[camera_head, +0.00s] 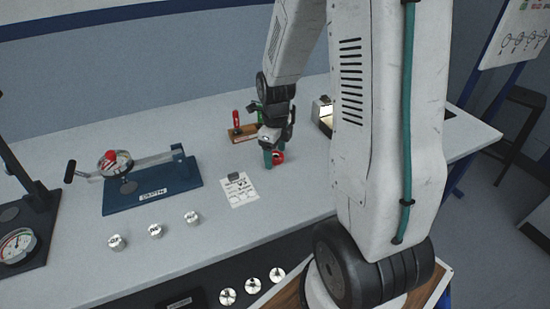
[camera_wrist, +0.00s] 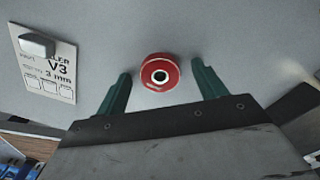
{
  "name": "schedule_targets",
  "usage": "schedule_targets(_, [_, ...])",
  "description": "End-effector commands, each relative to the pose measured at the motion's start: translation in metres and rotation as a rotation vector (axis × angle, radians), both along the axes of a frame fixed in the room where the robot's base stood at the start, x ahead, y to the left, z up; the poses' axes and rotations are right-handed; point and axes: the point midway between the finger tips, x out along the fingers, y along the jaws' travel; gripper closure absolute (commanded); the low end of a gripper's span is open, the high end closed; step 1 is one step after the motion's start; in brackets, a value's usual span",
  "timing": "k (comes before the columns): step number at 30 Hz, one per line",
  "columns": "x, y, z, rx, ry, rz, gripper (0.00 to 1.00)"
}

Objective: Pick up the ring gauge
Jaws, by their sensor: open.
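The ring gauge appears as a red ring with a pale bored centre (camera_wrist: 160,72) in the wrist view, lying on the grey bench. It sits between and just beyond the two green fingertips of my gripper (camera_wrist: 160,88), with a gap on each side. In the head view the red ring (camera_head: 278,157) shows at my gripper (camera_head: 271,158), partly hidden by a finger. My gripper is open and points down at the bench, with nothing between its fingers that they touch.
A printed card with a small grey block (camera_head: 239,189) lies left of my gripper. A blue depth gauge fixture (camera_head: 150,191) and several small metal housings (camera_head: 155,231) are farther left. Bare bench surrounds the ring.

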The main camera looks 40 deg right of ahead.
Motion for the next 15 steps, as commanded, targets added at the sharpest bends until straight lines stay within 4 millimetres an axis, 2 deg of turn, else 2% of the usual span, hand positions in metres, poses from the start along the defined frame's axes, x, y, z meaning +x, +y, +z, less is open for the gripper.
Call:
schedule_targets(2, [-0.0001,-0.0001,0.0002,0.000,0.000,0.000,0.33])
schedule_targets(7, [-0.0001,0.0000,0.0003,0.000,0.000,0.000,0.80])
schedule_targets(9, [0.0000,-0.0001,0.0005,0.000,0.000,0.000,0.87])
schedule_targets(15, [0.0001,-0.0001,0.0007,0.000,0.000,0.000,0.87])
